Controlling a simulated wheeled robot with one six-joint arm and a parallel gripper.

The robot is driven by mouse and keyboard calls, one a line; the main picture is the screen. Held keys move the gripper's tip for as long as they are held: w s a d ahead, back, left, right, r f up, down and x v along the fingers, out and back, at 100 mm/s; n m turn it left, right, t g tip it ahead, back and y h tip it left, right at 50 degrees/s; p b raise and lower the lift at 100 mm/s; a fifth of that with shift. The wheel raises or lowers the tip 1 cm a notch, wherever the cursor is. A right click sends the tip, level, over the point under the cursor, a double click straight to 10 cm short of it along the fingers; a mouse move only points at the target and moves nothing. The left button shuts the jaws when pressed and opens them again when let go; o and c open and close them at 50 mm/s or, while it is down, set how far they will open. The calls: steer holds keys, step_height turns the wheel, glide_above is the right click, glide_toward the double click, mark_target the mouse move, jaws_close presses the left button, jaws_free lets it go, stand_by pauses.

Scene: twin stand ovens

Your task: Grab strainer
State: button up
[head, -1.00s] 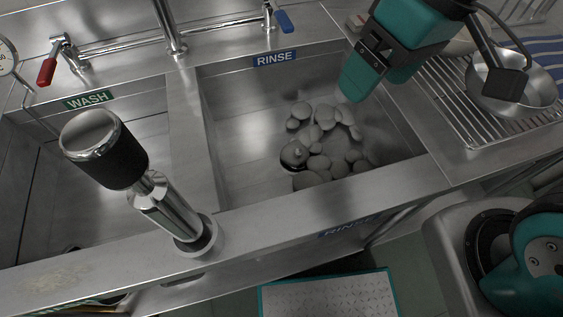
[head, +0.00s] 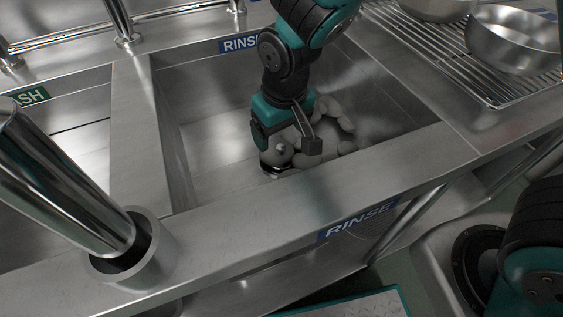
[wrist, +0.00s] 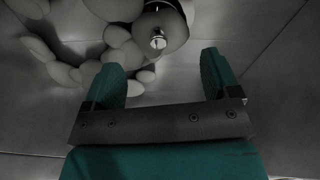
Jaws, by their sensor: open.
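The strainer (head: 277,155) is a rounded grey piece with a small shiny knob, low in the rinse sink (head: 205,165). It also shows at the top of the wrist view (wrist: 160,38), with a metal rim and its knob facing me. My gripper (wrist: 161,78) is open and empty, with one teal finger at each side. In the head view my gripper (head: 268,135) is down inside the sink, close above the strainer and hiding part of it. The knob lies ahead of the gap between the fingers, apart from both.
Several rounded grey lumps (wrist: 108,38) crowd around the strainer, mostly to its left in the wrist view. The sink's front rim (head: 330,185) and steel walls surround the gripper. A rack (head: 440,60) with metal bowls (head: 515,40) stands to the right.

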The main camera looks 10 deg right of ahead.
mark_target(281, 147)
steer(key=f, duration=0.5)
steer(key=f+b, duration=0.1)
steer(key=f, duration=0.1)
steer(key=shift+w+f, duration=0.2)
steer(key=shift+w, duration=0.05)
steer(key=c, duration=0.9)
